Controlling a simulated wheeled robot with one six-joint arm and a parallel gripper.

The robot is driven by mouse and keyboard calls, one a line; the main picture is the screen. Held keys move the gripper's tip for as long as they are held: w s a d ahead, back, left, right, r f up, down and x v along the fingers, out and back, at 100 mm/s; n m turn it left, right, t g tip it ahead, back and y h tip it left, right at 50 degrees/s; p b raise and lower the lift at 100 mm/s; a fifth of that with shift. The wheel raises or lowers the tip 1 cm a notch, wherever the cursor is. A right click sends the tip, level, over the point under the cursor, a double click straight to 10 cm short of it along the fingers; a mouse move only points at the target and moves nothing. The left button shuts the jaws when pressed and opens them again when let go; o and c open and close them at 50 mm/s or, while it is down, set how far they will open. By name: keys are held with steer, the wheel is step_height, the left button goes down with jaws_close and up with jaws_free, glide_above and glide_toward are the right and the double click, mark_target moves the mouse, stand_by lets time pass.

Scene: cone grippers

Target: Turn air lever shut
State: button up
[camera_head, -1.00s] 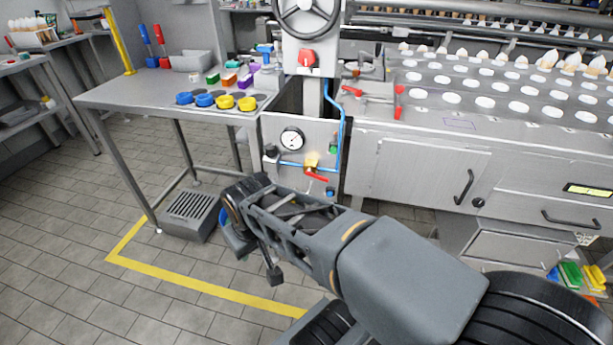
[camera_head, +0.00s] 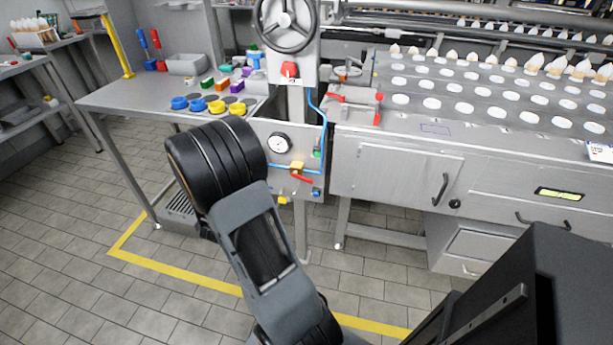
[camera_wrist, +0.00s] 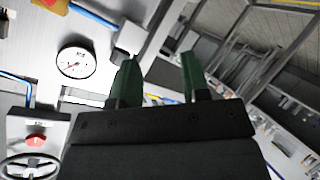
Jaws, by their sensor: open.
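The air lever (camera_head: 302,178) is a small red handle on a yellow valve body (camera_head: 297,167), set in the blue air line on the grey panel. The handle slants down to the right from the valve. In the wrist view the yellow valve body (camera_wrist: 55,5) is cut off at the top left corner. My gripper (camera_wrist: 158,75) has two dark green fingers, apart with nothing between them. It is to the right of the valve and gauge in the wrist view, not around the lever. In the head view my gripper is hidden behind my arm.
A round pressure gauge (camera_head: 279,143) sits left above the valve; it also shows in the wrist view (camera_wrist: 76,62). A red knob (camera_head: 289,69) and a handwheel (camera_head: 285,22) are above. The side table (camera_head: 130,98) stands left. Open floor lies in front.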

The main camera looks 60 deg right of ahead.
mark_target(307, 181)
steer(key=s+d+g+h+p, duration=0.1)
steer(key=s+d+g+h, duration=0.5)
steer(key=s, duration=0.4)
steer(key=shift+g+y, duration=0.3)
steer(key=shift+g, duration=0.3)
steer(key=d, duration=0.4)
steer(key=d+f, duration=0.1)
steer(key=d, duration=0.2)
steer(key=s+d+b, duration=0.1)
steer(key=d, duration=0.3)
steer(key=shift+s+d+f, duration=0.1)
steer(key=shift+d+f, duration=0.05)
steer(key=shift+d, duration=0.15)
steer(key=shift+d+f, duration=0.1)
steer(key=shift+d, duration=0.75)
jaws_close()
